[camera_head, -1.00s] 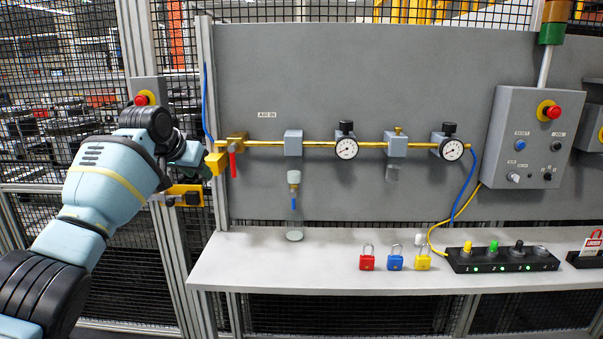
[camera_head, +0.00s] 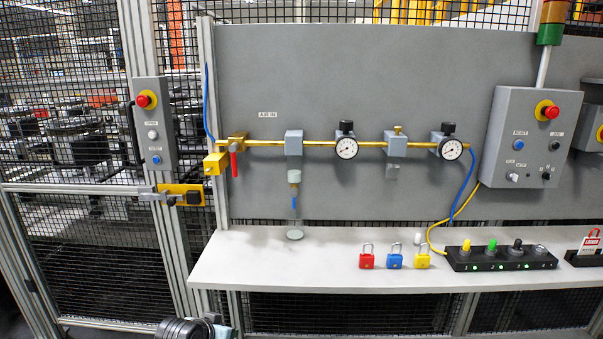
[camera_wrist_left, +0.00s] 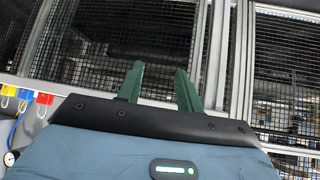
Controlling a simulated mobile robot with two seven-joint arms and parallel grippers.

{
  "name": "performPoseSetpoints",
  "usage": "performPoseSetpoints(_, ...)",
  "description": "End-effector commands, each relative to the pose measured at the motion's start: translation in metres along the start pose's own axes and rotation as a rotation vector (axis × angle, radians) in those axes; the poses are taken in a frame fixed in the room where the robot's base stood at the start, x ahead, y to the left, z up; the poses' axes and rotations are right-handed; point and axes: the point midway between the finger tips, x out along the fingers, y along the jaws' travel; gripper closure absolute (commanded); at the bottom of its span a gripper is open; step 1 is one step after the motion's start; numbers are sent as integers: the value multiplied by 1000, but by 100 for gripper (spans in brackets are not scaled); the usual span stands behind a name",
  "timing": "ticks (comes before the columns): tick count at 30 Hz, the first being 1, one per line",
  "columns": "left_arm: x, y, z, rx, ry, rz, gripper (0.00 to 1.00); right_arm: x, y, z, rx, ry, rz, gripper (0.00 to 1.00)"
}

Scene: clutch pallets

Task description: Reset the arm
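My left arm shows only as a small black and pale blue part at the bottom edge of the head view, low in front of the fence; its fingers are hidden there. In the left wrist view my left gripper (camera_wrist_left: 160,88) has its two green fingers apart, with nothing between them. It points toward the mesh fence. My right gripper is in neither view.
A grey shelf (camera_head: 290,272) bears red (camera_head: 367,261), blue (camera_head: 394,261) and yellow (camera_head: 423,261) padlocks and a black button strip (camera_head: 500,259). A fence control box (camera_head: 153,125) and yellow latch (camera_head: 181,194) are at left. A red-handled valve (camera_head: 234,163) sits on the air line.

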Motion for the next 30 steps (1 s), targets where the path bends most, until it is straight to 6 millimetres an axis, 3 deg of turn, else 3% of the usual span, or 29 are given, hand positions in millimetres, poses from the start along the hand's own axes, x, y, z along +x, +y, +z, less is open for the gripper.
performPoseSetpoints(1, 3, 8, 30, -5, -5, 5, 64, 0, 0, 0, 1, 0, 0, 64)
performPoseSetpoints(8, -6, 36, 141, -28, 4, 9, 64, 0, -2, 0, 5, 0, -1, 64)
performPoseSetpoints(15, -45, 63, 244, -50, 13, 1, 64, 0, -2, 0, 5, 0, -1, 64)
performPoseSetpoints(24, -124, 91, 346, -68, 21, -25, 64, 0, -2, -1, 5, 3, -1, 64)
performPoseSetpoints(30, -173, 102, 382, -69, 26, -42, 64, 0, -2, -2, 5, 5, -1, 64)
